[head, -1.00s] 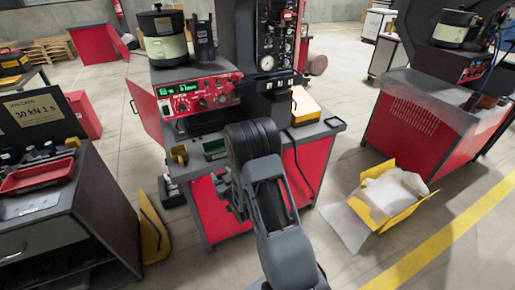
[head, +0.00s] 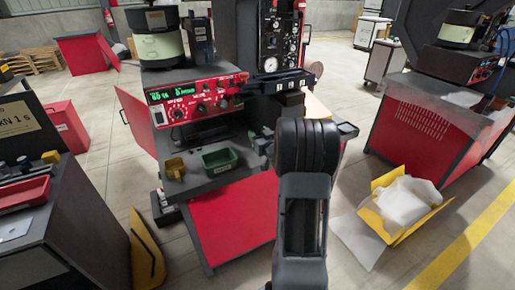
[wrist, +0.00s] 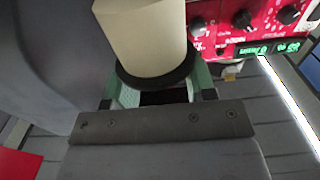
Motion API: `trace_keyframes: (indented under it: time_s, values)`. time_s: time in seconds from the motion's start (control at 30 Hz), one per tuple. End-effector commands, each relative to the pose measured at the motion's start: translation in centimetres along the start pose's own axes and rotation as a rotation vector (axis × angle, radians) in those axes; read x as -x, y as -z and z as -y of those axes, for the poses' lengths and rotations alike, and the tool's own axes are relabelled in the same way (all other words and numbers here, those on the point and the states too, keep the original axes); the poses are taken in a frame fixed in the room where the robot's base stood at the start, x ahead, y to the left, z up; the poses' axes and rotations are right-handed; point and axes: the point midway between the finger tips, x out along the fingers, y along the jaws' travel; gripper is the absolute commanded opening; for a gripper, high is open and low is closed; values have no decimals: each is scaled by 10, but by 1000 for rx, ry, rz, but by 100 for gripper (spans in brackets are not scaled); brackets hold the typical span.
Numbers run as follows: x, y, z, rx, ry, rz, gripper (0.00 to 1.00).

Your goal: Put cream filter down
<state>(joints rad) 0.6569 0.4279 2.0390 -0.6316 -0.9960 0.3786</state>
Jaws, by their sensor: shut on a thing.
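The cream filter (wrist: 145,35) is a pale cylinder with a black ring at its near end, seen in the wrist view. My gripper (wrist: 155,93) is shut on it, with the jaws around the black ring end. In the head view my arm hides the gripper and the filter. I cannot tell whether the filter touches any surface.
A red control unit (head: 195,101) stands on the dark bench (head: 190,186), with a green bin (head: 219,160) and a yellow cup (head: 175,168) at its front. An open yellow box (head: 405,205) lies on the floor at right. A yellow floor guard (head: 147,250) stands at left.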

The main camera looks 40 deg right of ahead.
Motion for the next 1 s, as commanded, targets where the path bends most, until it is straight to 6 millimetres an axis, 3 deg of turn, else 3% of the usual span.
trace_keyframes:
  time_s: [0.27, 0.5, 0.93, 0.97, 1.0]
  values:
    - [0, -18, 0, -1, 1, 0, 26]
    - [-1, -46, 2, 0, 3, 0, 26]
    - [0, -52, 2, 1, 2, -2, 26]
    - [0, -51, 2, 1, 2, -2, 52]
    - [0, -51, 2, 1, 2, -1, 56]
